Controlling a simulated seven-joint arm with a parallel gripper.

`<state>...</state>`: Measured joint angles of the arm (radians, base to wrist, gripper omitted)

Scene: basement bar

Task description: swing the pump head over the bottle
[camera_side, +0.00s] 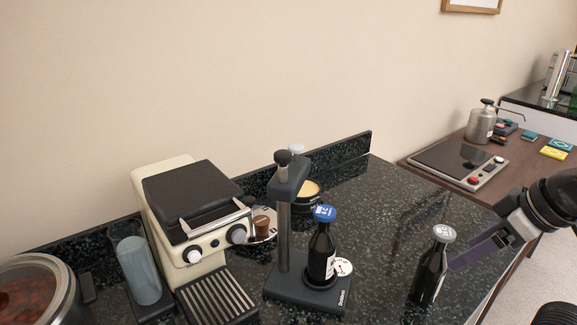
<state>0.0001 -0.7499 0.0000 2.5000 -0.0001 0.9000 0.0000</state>
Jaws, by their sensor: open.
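A dark stand (283,232) with an upright column is on the black speckled counter. Its pump head (288,178), a grey arm with a knob on top, is at the top of the column and points toward the back, to one side of the bottle. A dark bottle (321,250) with a blue top stands upright on the stand's base. A second dark bottle (430,272) with a grey top stands on the counter to the right. My gripper (472,252) is open at the right, beside this second bottle; whether they touch is unclear. It is well away from the pump head.
A cream machine (192,215) with a black lid stands left of the stand, close to it. A blue-tinted container (137,265) and a large round pot (38,290) are farther left. A round tin (308,193) sits behind the column. Counter between the two bottles is clear.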

